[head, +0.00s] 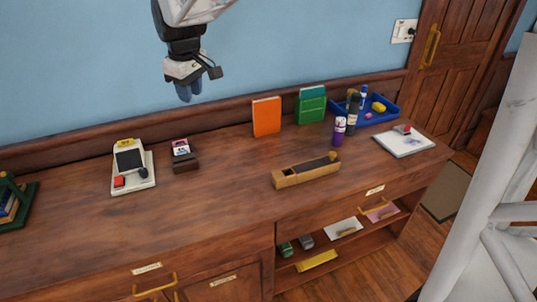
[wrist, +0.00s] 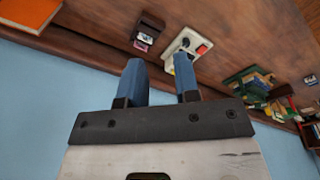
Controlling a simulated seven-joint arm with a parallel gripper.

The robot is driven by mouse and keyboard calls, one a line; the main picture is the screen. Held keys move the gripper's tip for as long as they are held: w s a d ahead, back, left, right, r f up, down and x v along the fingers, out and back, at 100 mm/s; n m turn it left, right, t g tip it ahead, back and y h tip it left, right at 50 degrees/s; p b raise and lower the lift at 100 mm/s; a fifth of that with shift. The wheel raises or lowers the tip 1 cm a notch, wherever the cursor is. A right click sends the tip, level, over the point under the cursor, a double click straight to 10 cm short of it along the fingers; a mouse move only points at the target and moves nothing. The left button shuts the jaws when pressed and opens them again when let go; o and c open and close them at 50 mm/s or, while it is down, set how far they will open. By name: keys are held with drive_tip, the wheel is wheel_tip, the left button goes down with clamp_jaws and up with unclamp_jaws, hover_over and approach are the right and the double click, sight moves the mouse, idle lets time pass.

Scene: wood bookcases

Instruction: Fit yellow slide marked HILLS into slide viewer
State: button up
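The slide viewer (head: 146,178) is a white device with a dark screen, a red button and a black knob, standing on the left of the wooden counter. A yellow piece (head: 125,142) sits at its top edge; its marking is too small to read, and I cannot tell how deep it sits. The viewer also shows in the wrist view (wrist: 186,40), partly behind a finger. My gripper (head: 188,92), with blue fingers, hangs high above the counter, in front of the blue wall. In the wrist view its fingers (wrist: 160,82) are apart with nothing between them.
A dark holder (head: 185,165) with a pink-and-white slide stands right of the viewer. A wooden plane-like block (head: 306,175), an orange book (head: 266,117), green books (head: 310,108), a purple bottle (head: 339,131) and a blue tray (head: 389,107) are farther right. The front middle counter is clear.

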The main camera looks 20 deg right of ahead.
drive_tip(key=s+d+f+m, duration=0.2)
drive_tip(key=s+d, duration=0.1)
drive_tip(key=s, duration=0.8)
drive_tip(key=s+d+f+m, duration=0.3)
drive_tip(key=s+d, duration=0.1)
drive_tip(key=s, duration=0.6)
drive_tip(key=s+d+f+m+t, duration=0.1)
drive_tip(key=s+d+f+m, duration=0.1)
drive_tip(key=s, duration=0.9)
drive_tip(key=shift+s+d+f+m, duration=0.2)
drive_tip(key=shift+s+d+m, duration=0.1)
drive_tip(key=shift+d+m, duration=0.5)
